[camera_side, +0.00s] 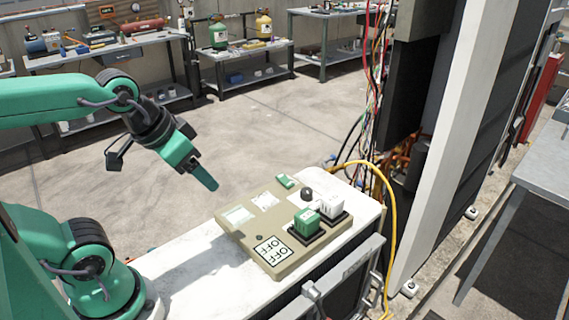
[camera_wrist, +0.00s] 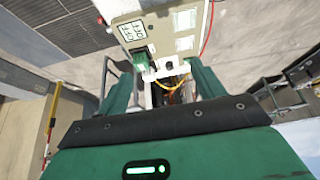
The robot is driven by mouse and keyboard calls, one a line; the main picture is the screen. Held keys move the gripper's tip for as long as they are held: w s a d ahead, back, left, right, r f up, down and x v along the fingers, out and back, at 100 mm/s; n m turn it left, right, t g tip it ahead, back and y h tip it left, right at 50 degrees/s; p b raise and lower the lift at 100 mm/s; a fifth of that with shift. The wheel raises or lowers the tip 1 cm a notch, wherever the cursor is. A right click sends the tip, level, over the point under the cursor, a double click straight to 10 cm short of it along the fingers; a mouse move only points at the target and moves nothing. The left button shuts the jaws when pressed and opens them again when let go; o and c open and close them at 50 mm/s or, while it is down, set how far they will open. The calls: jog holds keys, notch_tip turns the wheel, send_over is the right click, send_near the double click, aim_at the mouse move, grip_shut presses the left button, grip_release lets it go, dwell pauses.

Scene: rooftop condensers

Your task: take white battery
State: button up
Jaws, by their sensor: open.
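A white battery (camera_side: 330,207) stands upright in a dark holder at the right of a beige panel (camera_side: 232,228). A green battery (camera_side: 305,222) stands just beside it, in front and to the left. My gripper (camera_side: 205,180) is open and empty, in the air to the left of the panel, well apart from both batteries. In the wrist view, my gripper's two green fingers (camera_wrist: 163,86) are spread, with the panel (camera_wrist: 130,13) beyond them. The green battery (camera_wrist: 141,60) shows near the left finger. The white battery cannot be made out clearly there.
The panel lies on a white worktop (camera_side: 190,270) and carries an OFF label (camera_side: 273,251), a black knob (camera_side: 307,193) and a small green part (camera_side: 285,181). A yellow hose (camera_side: 391,230) curves past the right side. A tall white cabinet post (camera_side: 445,150) stands behind. Air above the panel is clear.

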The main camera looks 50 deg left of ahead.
jog(key=shift+w, duration=0.1)
jog(key=g, duration=0.5)
send_over(332, 199)
jog(key=f, duration=1)
jog(key=shift+s+a, duration=0.1)
jog(key=shift+s, duration=0.15)
jog(key=shift+w+d+f+g, duration=0.2)
jog(key=shift+w+f+g, duration=0.15)
jog(key=shift+f, duration=0.15)
jog(key=shift+s+a+f, duration=0.1)
jog(key=shift+f, duration=1.85)
jog(key=shift+s+a+f, duration=0.1)
jog(key=shift+f, duration=1.85)
jog(key=shift+d, duration=0.1)
